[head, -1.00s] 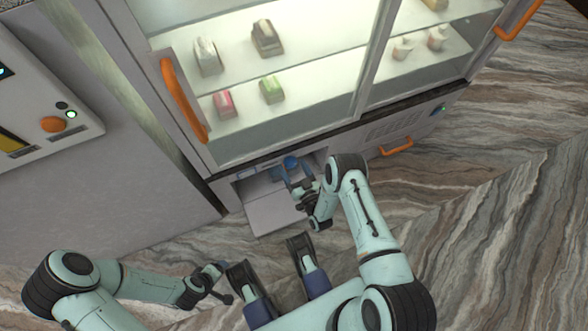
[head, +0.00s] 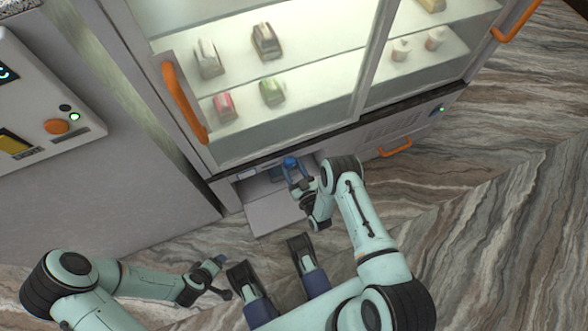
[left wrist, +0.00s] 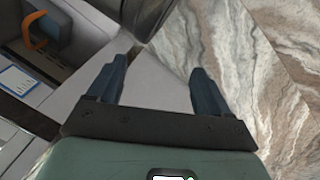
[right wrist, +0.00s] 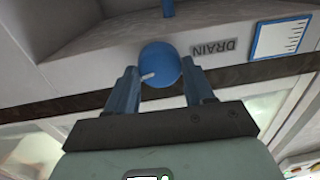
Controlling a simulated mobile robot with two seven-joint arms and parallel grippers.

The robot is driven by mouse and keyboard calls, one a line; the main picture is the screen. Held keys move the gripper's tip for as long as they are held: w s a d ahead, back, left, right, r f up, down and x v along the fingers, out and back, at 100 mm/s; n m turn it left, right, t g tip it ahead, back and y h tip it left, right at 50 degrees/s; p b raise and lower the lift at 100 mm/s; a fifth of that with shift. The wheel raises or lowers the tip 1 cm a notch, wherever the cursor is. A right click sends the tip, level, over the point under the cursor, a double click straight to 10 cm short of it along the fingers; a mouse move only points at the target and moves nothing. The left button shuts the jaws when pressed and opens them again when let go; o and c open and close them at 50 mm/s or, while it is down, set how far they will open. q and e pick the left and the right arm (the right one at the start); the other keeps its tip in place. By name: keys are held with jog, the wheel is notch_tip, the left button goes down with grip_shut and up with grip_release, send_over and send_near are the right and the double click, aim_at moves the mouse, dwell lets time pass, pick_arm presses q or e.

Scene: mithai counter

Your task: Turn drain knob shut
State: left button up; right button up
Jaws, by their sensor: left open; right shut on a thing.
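The blue round drain knob (right wrist: 160,65) shows in the right wrist view beside an upside-down DRAIN label (right wrist: 213,48). A white pointer mark on it points to the lower left. My right gripper (right wrist: 155,88) is shut on the knob, one finger on each side. In the head view the knob (head: 291,163) is at the top of the open bay under the display case, with my right gripper (head: 296,180) at it. My left gripper (left wrist: 160,80) is open and empty. In the head view it (head: 222,262) is low, left of the bay.
A flap (head: 280,214) hangs open below the bay. The glass case (head: 290,110) above holds several small items. An orange handle (head: 184,100) is on its left door. A panel with an orange button (head: 56,126) stands at left. The marbled floor (head: 500,220) is clear at right.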

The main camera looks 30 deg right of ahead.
jog(key=shift+n, duration=0.5)
jog(key=n+p, duration=0.1)
jog(key=n, duration=0.1)
jog(key=shift+a+n, duration=0.1)
jog(key=shift+n, duration=0.2)
jog(key=n+p, duration=0.1)
jog(key=n, duration=0.6)
jog(key=shift+n+g+h, duration=0.3)
jog(key=shift+n, duration=0.1)
pick_arm(q)
jog(key=shift+g+h, duration=0.4)
jog(key=shift+g, duration=0.1)
jog(key=shift+s+d+r, duration=0.55)
jog(key=shift+s+r, duration=0.25)
jog(key=shift+s, duration=0.1)
jog(key=shift+s+d+r, duration=0.55)
jog(key=shift+s+r, duration=0.2)
jog(key=shift+s, duration=0.1)
pick_arm(e)
jog(key=shift+n, duration=1.8)
jog(key=o, duration=1)
jog(key=shift+o, duration=0.2)
